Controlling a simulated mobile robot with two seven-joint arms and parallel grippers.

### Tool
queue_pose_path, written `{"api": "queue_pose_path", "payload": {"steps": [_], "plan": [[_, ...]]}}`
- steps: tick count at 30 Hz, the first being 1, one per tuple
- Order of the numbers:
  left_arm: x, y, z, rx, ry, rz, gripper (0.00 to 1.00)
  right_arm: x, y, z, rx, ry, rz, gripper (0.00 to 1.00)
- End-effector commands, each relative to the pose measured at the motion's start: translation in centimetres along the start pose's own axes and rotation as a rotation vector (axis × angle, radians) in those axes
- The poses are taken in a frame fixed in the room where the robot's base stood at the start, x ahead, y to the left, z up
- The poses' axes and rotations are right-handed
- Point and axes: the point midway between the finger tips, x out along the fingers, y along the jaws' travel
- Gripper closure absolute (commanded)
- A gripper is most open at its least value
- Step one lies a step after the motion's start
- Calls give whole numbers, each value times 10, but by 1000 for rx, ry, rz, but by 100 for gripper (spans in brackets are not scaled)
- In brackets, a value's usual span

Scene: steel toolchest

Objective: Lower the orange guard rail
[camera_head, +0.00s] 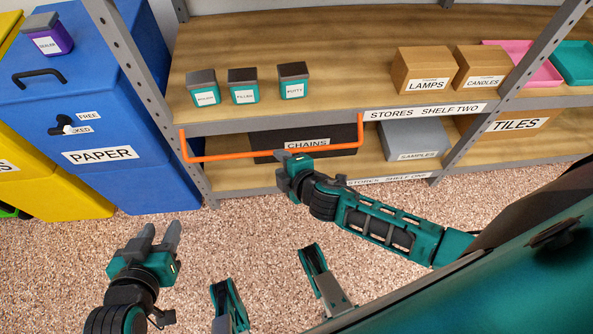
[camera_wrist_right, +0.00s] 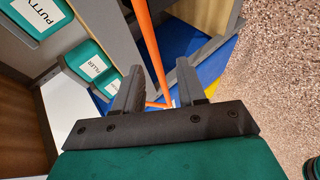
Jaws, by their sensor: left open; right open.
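The orange guard rail (camera_head: 225,157) shows in the head view as a long bar with an upright end at each side. Its ends meet the front edge of shelf two, and the bar sits below that edge, across the front of the chains box. My right gripper (camera_head: 284,156) is at the middle of the bar. In the right wrist view the orange rail (camera_wrist_right: 149,45) passes between the two open fingers of my right gripper (camera_wrist_right: 157,85); contact cannot be told. My left gripper (camera_head: 160,232) is open and empty above the floor, away from the rail.
Shelf two (camera_head: 330,75) carries small tubs (camera_head: 243,86) and the lamps (camera_head: 422,70) and candles (camera_head: 482,68) boxes. Below are the chains box (camera_head: 262,141) and samples box (camera_head: 412,140). A blue paper bin (camera_head: 95,120) stands left of the shelf post. The speckled floor in front is clear.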

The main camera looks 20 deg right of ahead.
Motion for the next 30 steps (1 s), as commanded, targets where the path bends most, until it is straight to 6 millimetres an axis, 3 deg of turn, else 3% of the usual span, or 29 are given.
{"api": "queue_pose_path", "payload": {"steps": [6, 13, 19, 28, 30], "plan": [[-11, -3, -12, 6, -6, -6, 57, -53, 2, -1, 0, 0, -4, 60], [-18, -3, -18, 9, -10, -6, 57, -92, 0, 0, -1, 0, -3, 60], [-19, -3, -20, 9, -11, -6, 57, -107, 0, 0, -1, 0, -1, 60], [-19, -2, -20, 7, -10, -6, 57, -109, 0, 0, -1, 0, 0, 60], [-19, -2, -21, 5, -9, -6, 57, -108, 0, 0, 1, 2, -2, 66]]}}
